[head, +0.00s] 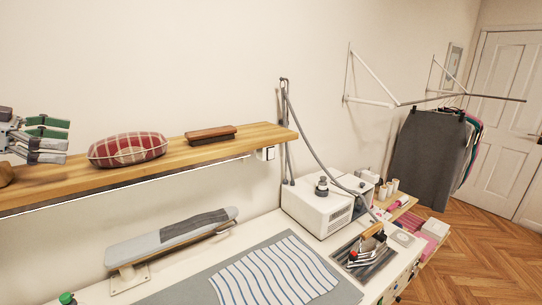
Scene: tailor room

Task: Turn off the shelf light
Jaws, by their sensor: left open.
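The wooden shelf (222,146) runs along the wall from the left edge. A thin pale light strip (130,183) follows its lower edge; I cannot tell for sure whether it is lit. A small white switch box (267,153) sits under the shelf's right end, with a dark part on its face. My left gripper (66,138) is open and empty at the left edge, at about shelf height, left of the cushion and far from the switch box. My right gripper is out of view.
A red plaid cushion (127,149) and a brown brush (210,134) lie on the shelf. Below stand a sleeve ironing board (172,236), striped cloth (275,275) and a white steam unit (318,208) with a grey hose (318,133). The wall above the shelf is clear.

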